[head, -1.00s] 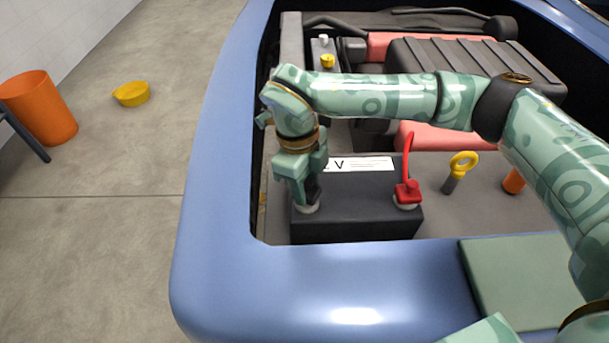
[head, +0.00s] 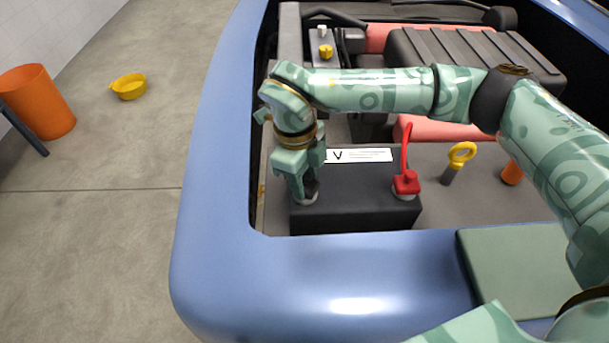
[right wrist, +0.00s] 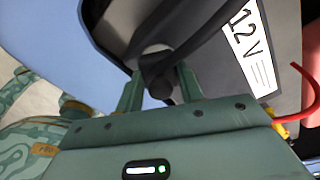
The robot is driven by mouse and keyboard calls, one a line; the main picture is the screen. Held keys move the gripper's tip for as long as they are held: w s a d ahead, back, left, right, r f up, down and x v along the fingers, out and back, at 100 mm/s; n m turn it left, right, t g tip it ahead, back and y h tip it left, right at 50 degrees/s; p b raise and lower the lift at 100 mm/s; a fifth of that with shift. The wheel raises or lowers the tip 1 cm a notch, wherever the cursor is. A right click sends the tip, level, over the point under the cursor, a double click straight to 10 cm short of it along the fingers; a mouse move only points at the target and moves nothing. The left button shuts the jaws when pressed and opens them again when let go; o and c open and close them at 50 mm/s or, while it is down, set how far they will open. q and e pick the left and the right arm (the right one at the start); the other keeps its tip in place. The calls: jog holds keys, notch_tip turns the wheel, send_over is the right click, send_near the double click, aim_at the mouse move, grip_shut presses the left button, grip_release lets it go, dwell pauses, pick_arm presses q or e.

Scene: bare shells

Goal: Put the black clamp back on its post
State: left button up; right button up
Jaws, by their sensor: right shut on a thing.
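My right gripper (head: 306,190) points down over the left end of the black battery (head: 355,205). It is shut on the black clamp (right wrist: 160,82), which shows between the two green fingers in the right wrist view. In the head view the clamp is mostly hidden by the fingers. The pale grey post (head: 305,200) shows at the fingertips, and also just past the clamp in the right wrist view (right wrist: 154,50). The clamp is at the post; I cannot tell whether it is fully seated. A black cable (right wrist: 200,38) runs by the clamp. My left gripper is not in view.
A red clamp (head: 406,183) with a red cable sits at the battery's right post. A yellow ring handle (head: 461,154) and an orange cap (head: 512,173) are to the right. The blue car body (head: 330,280) edges the bay in front and at left.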

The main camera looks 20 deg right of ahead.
jog(key=shift+f+p, duration=0.15)
jog(key=shift+p, duration=0.45)
dwell(1.6)
jog(key=o, duration=1.6)
jog(key=shift+c, duration=0.2)
jog(key=shift+r+p, duration=2.75)
jog(key=shift+r, duration=0.8)
jog(key=shift+f, duration=0.1)
grip_shut()
